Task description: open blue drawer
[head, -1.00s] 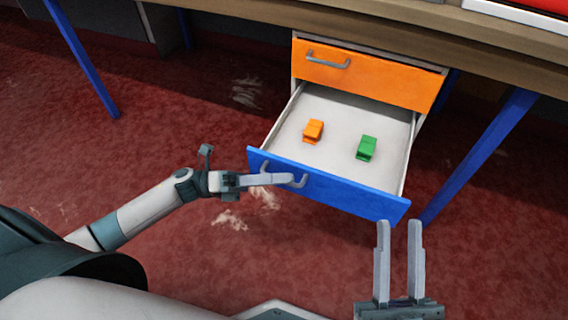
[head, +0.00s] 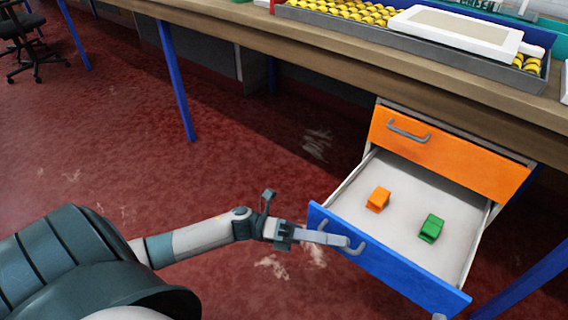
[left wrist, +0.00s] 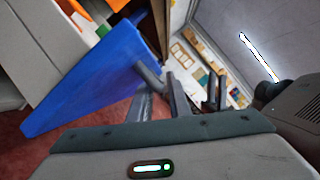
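The blue drawer (head: 385,268) stands pulled out below an orange drawer (head: 450,160). An orange block (head: 378,199) and a green block (head: 431,228) lie inside on its pale floor. My left gripper (head: 335,239) is at the grey handle (head: 356,249) on the blue front, its fingers overlapping the handle. In the left wrist view, the handle (left wrist: 150,76) reaches the fingertips (left wrist: 160,95); whether they are closed on it is unclear. Only a tip of my right gripper (head: 438,317) shows at the bottom edge; in the left wrist view its two fingers (left wrist: 214,92) appear apart.
A wooden table (head: 300,50) with blue legs (head: 175,80) spans above the drawers. A grey tray (head: 400,42) of yellow items and a white-framed panel (head: 455,32) lie on it. An office chair (head: 30,45) stands far left. The red floor is clear at left.

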